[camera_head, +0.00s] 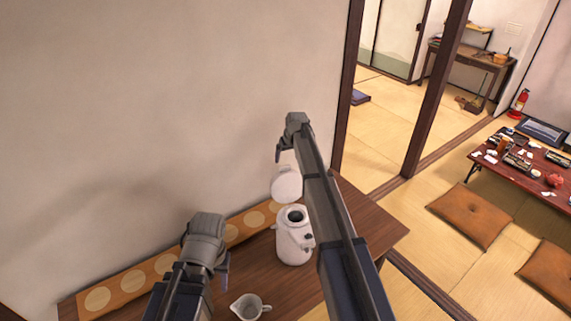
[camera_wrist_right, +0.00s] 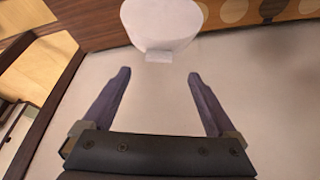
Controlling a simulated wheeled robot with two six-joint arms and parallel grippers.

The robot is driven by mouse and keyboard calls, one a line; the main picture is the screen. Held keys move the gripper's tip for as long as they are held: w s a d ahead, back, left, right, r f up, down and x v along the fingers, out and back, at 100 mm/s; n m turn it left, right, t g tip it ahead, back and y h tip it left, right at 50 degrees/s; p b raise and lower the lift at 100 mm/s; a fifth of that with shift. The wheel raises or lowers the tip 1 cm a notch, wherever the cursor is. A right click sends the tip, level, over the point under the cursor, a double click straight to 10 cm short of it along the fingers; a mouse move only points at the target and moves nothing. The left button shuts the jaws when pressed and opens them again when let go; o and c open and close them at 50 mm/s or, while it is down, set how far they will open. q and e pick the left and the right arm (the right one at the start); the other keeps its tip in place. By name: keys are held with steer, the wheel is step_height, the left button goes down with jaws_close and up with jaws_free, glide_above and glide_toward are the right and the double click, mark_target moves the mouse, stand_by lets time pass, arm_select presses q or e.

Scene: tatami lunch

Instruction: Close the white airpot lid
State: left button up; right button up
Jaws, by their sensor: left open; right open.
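The white airpot (camera_head: 292,248) stands upright on a brown wooden table, with its round dark mouth uncovered. Its white lid (camera_head: 286,184) is open and raised above the body on the far side. My right gripper (camera_head: 284,153) is above the lid, close to the wall. In the right wrist view its two fingers (camera_wrist_right: 160,75) are spread with nothing between them, and the lid (camera_wrist_right: 160,25) lies just beyond the tips. My right arm hides part of the airpot's right side. My left gripper (camera_head: 222,265) is open and empty at the left of the airpot, over the table.
A small white pitcher (camera_head: 250,307) stands near the table's front. A wooden board with pale circles (camera_head: 135,282) runs along the wall (camera_head: 170,100) behind. The table (camera_head: 375,232) has bare room right of the airpot. A dark post (camera_head: 432,100) and low table are farther right.

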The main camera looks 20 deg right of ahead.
mark_target(285, 170)
steer(key=shift+w+d, duration=0.15)
steer(key=shift+w, duration=0.15)
steer(key=shift+f, duration=0.1)
steer(key=shift+w+f+b, duration=0.1)
steer(key=shift+f+b, duration=0.4)
steer(key=shift+b, duration=0.15)
steer(key=b+x, duration=0.6)
steer(key=shift+w+f, duration=0.25)
steer(key=shift+r, duration=0.1)
steer(key=shift+c, duration=0.3)
jaws_close()
